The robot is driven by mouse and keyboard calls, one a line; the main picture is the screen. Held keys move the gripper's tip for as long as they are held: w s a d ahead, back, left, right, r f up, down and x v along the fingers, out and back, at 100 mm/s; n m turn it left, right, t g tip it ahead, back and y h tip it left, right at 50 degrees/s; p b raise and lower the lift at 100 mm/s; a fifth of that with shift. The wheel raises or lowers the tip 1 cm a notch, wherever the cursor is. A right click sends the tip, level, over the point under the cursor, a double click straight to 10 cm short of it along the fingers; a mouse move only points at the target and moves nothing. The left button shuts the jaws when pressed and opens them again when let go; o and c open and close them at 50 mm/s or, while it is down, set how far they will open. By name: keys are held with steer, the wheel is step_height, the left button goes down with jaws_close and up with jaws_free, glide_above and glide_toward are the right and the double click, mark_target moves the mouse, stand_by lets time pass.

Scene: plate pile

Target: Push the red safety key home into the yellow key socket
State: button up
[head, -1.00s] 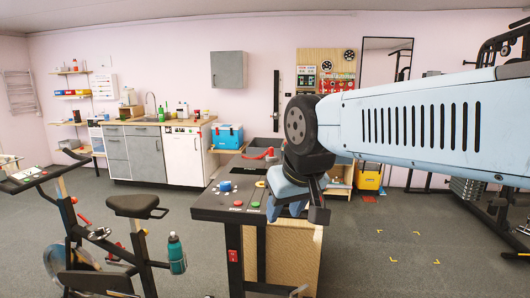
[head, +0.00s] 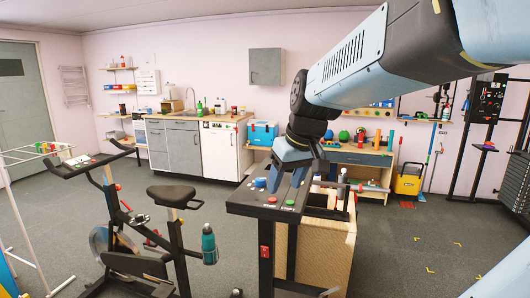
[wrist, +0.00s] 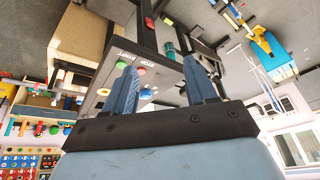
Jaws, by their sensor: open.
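My gripper (head: 285,183) is open and empty. Its two blue fingers point down at the dark console (head: 241,207); they also frame part of the console in the wrist view (wrist: 162,84). A blue knob (head: 260,183), a red button (head: 271,200) and a green button (head: 288,203) show on the console's near part. The gripper and arm hide part of the console's far side.
An exercise bike (head: 170,197) with a teal bottle (head: 209,244) stands left of the console. A wooden cabinet (head: 325,255) sits right beside it. A workbench (head: 360,157) and a yellow bucket (head: 409,180) stand behind. The floor at the right is mostly open.

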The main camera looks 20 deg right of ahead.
steer(key=w+d+f+n+y, duration=0.2)
steer(key=w+d, duration=0.1)
steer(key=w, duration=0.6)
steer(key=w+d+f+n+y, duration=0.1)
steer(key=w+d+y, duration=0.25)
steer(key=w, duration=0.55)
steer(key=w+d+f+n+y, duration=0.15)
steer(key=w+d, duration=0.25)
steer(key=w, duration=0.5)
steer(key=w+d+f+t+y, duration=0.1)
steer(key=w+d, duration=0.2)
steer(key=d, duration=0.1)
steer(key=w+d+f+t, duration=0.1)
steer(key=w+d+t, duration=0.1)
steer(key=w+d, duration=0.1)
steer(key=w+d+f+n+t+y, duration=0.1)
steer(key=w+d, duration=0.1)
steer(key=d, duration=0.4)
steer(key=shift+w+t+y, duration=0.3)
steer(key=shift+w+t, duration=0.1)
steer(key=w+d+f+t, duration=0.2)
steer(key=d+t, duration=0.3)
steer(key=d, duration=1)
steer(key=shift+d+f+x, duration=0.1)
steer(key=shift+x, duration=3.45)
steer(key=shift+d+f+x, duration=0.1)
steer(key=shift+f+x, duration=0.05)
steer(key=shift+x, duration=3.35)
steer(key=shift+w, duration=0.1)
steer(key=shift+c, duration=0.2)
